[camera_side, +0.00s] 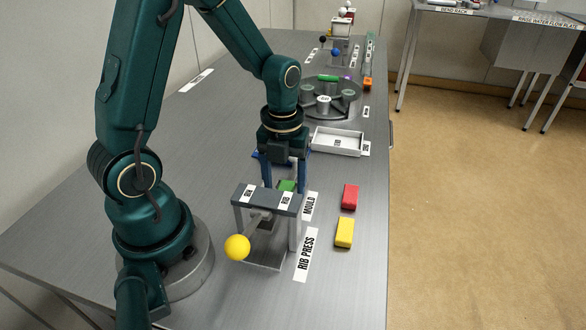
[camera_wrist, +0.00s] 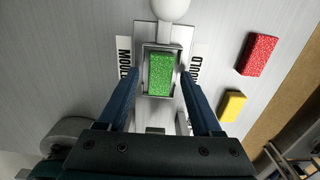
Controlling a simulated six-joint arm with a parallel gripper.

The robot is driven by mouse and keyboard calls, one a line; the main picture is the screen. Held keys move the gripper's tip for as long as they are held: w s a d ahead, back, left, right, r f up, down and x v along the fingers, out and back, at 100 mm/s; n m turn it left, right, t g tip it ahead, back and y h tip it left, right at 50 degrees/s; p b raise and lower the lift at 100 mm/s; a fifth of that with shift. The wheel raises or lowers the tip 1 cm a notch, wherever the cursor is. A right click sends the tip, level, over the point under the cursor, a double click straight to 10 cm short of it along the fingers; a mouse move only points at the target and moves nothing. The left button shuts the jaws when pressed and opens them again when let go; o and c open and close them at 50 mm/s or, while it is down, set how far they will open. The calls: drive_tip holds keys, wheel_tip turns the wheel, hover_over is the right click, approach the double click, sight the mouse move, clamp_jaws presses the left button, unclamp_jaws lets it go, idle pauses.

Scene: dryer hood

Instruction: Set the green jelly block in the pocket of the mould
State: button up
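The green jelly block (camera_wrist: 160,74) lies inside the rectangular walls of the grey mould (camera_wrist: 146,91) in the wrist view, with a thin dark gap around it. I cannot tell how deep it sits. In the side view the green block (camera_side: 287,186) shows partly, behind the press's top bar. My gripper (camera_wrist: 160,80) is open above the mould, one blue finger on each side, both apart from the block. In the side view my gripper (camera_side: 284,182) points straight down behind the press, its lower ends partly hidden by the bar.
The rib press (camera_side: 266,198) with a yellow-knobbed lever (camera_side: 237,247) stands just in front. A red block (camera_side: 350,197) and a yellow block (camera_side: 344,233) lie to the right. A white tray (camera_side: 337,142) and a round turntable (camera_side: 342,108) stand behind.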

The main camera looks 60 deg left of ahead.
sight(285, 188)
drive_tip(key=shift+r, duration=0.1)
wheel_tip(285, 188, up, 11)
drive_tip(key=s+d+r+n+t, duration=0.1)
drive_tip(key=s+d+n, duration=0.1)
drive_tip(key=n, duration=0.4)
drive_tip(key=s+d+r+n+t, duration=0.1)
drive_tip(key=s+n+t, duration=0.1)
drive_tip(key=n, duration=0.5)
drive_tip(key=s+d+r+n+t, duration=0.1)
drive_tip(key=d+n, duration=0.1)
drive_tip(key=n, duration=0.5)
drive_tip(key=shift+s+d+r, duration=0.15)
drive_tip(key=shift+s+d, duration=0.2)
drive_tip(key=shift+s, duration=0.05)
drive_tip(key=n, duration=0.2)
drive_tip(key=s+n+t, duration=0.1)
drive_tip(key=n, duration=0.1)
drive_tip(key=shift+d, duration=0.35)
drive_tip(key=n, duration=0.3)
drive_tip(key=shift+s+d+f+t, duration=0.25)
drive_tip(key=shift+s+t, duration=0.05)
drive_tip(key=shift+s, duration=0.05)
